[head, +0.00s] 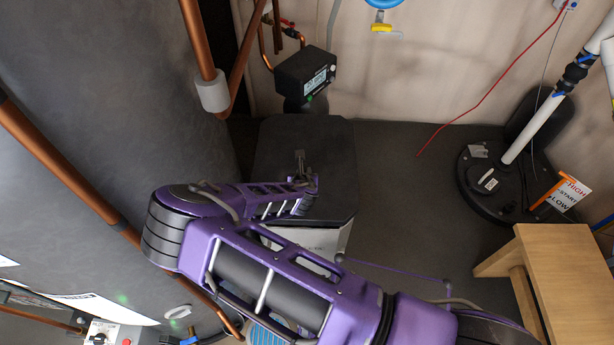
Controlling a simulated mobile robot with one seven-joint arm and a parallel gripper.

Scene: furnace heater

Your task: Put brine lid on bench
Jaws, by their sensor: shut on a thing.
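The brine lid (335,190) is a dark grey, rounded square panel in the middle of the head view. It lies over a white-sided tank or box (325,240). I cannot tell whether the lid rests on it or is slightly raised. My gripper (300,163) is at the middle of the lid, shut on it; the arm partly hides the grip and the lid's near left part. The bench (560,265) is light wood and stands at the lower right, apart from the lid, with its top clear where visible.
A black valve head with a display (306,72) stands just behind the lid. Copper pipes (200,45) and a large grey cylinder (100,90) are on the left. A round black base (490,185) with a white pipe stands behind the bench. Grey floor (400,190) lies open between.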

